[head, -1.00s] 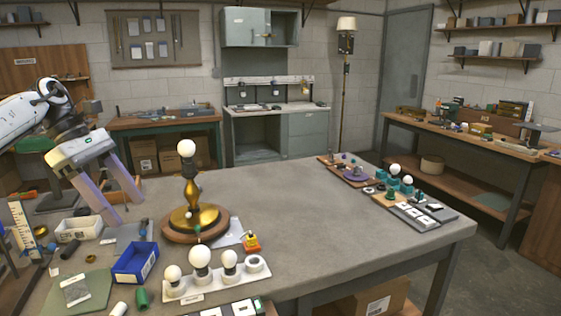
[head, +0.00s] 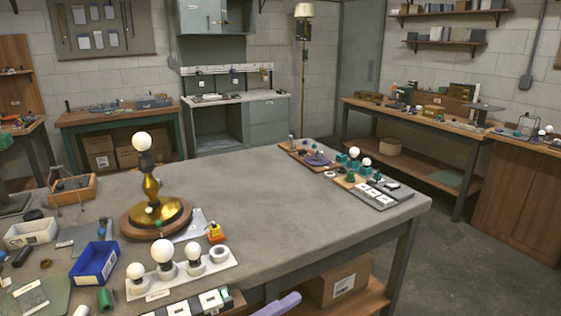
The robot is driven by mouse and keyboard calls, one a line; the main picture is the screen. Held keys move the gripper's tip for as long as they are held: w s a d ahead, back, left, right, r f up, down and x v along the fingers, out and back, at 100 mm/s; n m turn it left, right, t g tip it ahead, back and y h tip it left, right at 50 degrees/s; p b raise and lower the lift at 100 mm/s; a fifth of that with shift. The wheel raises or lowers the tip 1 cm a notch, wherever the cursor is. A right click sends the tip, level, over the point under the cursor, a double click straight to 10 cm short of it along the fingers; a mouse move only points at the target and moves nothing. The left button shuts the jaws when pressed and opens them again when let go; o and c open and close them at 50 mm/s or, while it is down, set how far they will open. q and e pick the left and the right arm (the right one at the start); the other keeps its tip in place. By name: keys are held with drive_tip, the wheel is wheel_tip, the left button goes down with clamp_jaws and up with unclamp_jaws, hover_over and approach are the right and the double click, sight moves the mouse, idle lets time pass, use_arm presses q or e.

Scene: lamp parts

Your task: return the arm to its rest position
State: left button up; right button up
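No other arm part shows clearly. The brass lamp (head: 152,190) stands upright on its round wooden base (head: 130,222), with a white bulb (head: 141,141) at its top. No gripper touches it.
A white rack (head: 215,266) with several bulbs and a blue bin (head: 94,262) stand near the lamp. A yellow-orange item (head: 215,232) sits beside it. Boards with small parts (head: 375,191) lie at the table's far right. The middle of the grey table (head: 290,215) is clear.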

use_arm(q)
drive_tip(key=s+a+f+n+g+y, duration=0.1)
drive_tip(key=s+a+f+n+y, duration=0.6)
drive_tip(key=s+a+f+n, duration=0.2)
drive_tip(key=s+a+f+n+g+y, duration=0.1)
drive_tip(key=s+a+f+n+y, duration=0.5)
drive_tip(key=s+a+f+n, duration=0.3)
drive_tip(key=s+f+n, duration=0.3)
drive_tip(key=s+n, duration=0.3)
drive_tip(key=n, duration=0.2)
drive_tip(key=shift+a+f+y, duration=0.25)
drive_tip(key=shift+f+y, duration=0.15)
